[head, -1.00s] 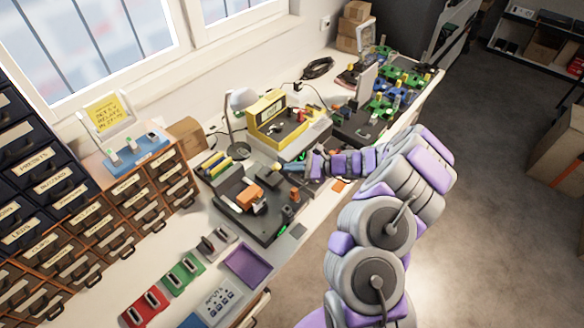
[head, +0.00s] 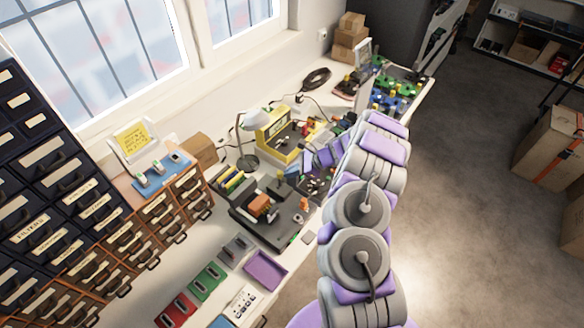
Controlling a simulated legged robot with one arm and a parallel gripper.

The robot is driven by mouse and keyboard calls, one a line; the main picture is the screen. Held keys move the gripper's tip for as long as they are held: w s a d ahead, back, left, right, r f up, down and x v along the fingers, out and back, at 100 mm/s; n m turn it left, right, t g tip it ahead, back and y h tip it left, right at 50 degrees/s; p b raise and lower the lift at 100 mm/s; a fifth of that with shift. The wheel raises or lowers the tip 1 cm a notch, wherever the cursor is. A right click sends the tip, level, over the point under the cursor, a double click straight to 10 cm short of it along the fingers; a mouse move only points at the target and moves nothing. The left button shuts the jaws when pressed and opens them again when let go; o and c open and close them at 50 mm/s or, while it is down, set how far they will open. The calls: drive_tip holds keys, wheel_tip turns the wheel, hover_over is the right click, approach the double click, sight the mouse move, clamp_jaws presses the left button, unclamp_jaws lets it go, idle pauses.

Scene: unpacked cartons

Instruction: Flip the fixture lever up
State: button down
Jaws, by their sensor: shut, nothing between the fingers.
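A yellow fixture (head: 274,139) stands on the workbench, with small dark and red parts in and beside it. Nearer, a dark fixture plate (head: 270,232) carries an orange block (head: 261,205) and a small orange upright piece (head: 304,205). The lever is too small to pick out with certainty, so I cannot tell its position. My gripper (head: 308,162) is small in the head view, low at the front right of the yellow fixture, beyond the dark plate. It is shut and holds nothing. I cannot tell whether it touches anything. My arm hides part of the bench behind it.
A lamp (head: 247,125) stands left of the yellow fixture. Green boards (head: 396,88) fill the far end of the bench. A purple tray (head: 266,270), green (head: 207,283) and red (head: 174,309) holders lie nearer. Drawer cabinets line the left. Open floor lies to the right.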

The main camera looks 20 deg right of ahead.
drive_tip(key=w+a+g+h+p, duration=0.1)
drive_tip(key=p, duration=0.1)
drive_tip(key=w+g+h+p, duration=0.1)
drive_tip(key=p, duration=0.2)
drive_tip(key=w+a+m+g+h+p, duration=0.1)
drive_tip(key=w+p, duration=0.1)
drive_tip(key=p, duration=0.1)
drive_tip(key=shift+a+r, duration=0.35)
drive_tip(key=shift+r, duration=0.05)
drive_tip(key=shift+p+v, duration=0.35)
drive_tip(key=shift+v, duration=0.55)
drive_tip(key=shift+a, duration=0.35)
